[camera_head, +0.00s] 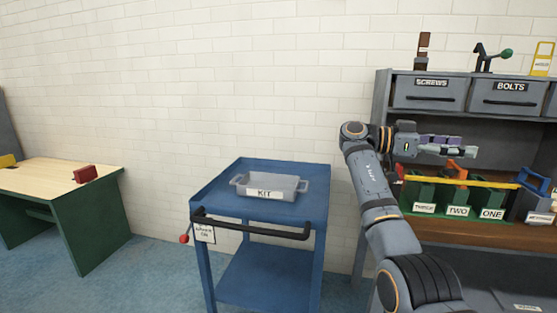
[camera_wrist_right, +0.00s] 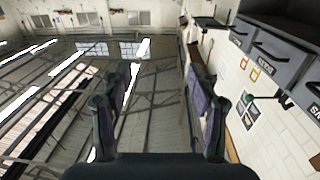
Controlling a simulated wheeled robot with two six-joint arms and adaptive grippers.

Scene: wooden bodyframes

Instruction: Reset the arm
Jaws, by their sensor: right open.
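My right arm (camera_head: 372,190) rises from the lower right of the head view and bends at the top. My right gripper (camera_head: 458,147) points to the right, in front of the shelf unit and above the green bins. In the right wrist view the two fingers (camera_wrist_right: 158,95) stand apart with nothing between them. Behind them are the ceiling and the white wall. My left gripper is not in view.
A grey tray marked KIT (camera_head: 268,187) stands on a blue cart (camera_head: 222,185). The shelf unit (camera_head: 385,95) at right holds SCREWS (camera_head: 428,95) and BOLTS (camera_head: 508,98) drawers and green bins (camera_head: 457,198). A wooden-topped table (camera_head: 45,178) is at left.

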